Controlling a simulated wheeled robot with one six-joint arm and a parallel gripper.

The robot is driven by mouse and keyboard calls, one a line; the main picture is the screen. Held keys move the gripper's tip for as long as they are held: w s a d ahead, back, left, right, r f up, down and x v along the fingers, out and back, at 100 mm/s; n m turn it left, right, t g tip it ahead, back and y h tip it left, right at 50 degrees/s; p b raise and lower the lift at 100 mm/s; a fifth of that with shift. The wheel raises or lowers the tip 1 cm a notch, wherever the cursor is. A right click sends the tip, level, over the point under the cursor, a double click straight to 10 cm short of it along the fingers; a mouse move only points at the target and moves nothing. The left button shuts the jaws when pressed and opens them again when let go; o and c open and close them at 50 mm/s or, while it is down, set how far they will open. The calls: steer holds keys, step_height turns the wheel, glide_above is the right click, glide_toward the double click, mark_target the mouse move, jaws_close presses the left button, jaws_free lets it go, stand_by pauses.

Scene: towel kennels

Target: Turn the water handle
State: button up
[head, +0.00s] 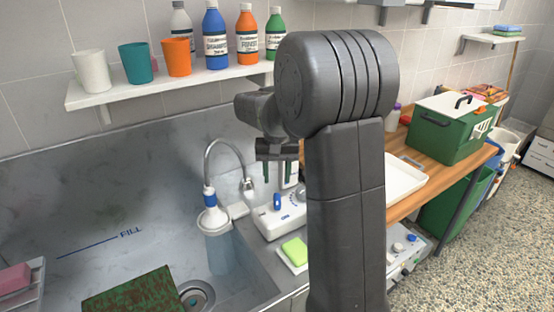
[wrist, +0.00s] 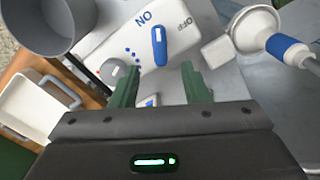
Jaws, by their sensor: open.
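The water handle is a blue lever (head: 277,201) on a white control box (head: 268,222) behind the sink's right edge. In the wrist view the blue lever (wrist: 159,47) stands between the ON and OFF labels on the white box (wrist: 125,40). My gripper (head: 274,172) hangs above the box, near the lever. In the wrist view my gripper (wrist: 160,84) has its two green fingers apart, with nothing between them; the lever lies just beyond the fingertips, apart from them. My arm hides part of the box's right side in the head view.
A green sponge (head: 294,250) lies in front. Bottles and cups line the shelf (head: 150,92) above. A grey knob (wrist: 113,69) sits beside the lever.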

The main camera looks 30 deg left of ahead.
step_height(320, 180, up, 6)
steer(key=shift+o, duration=0.2)
stand_by(1.0)
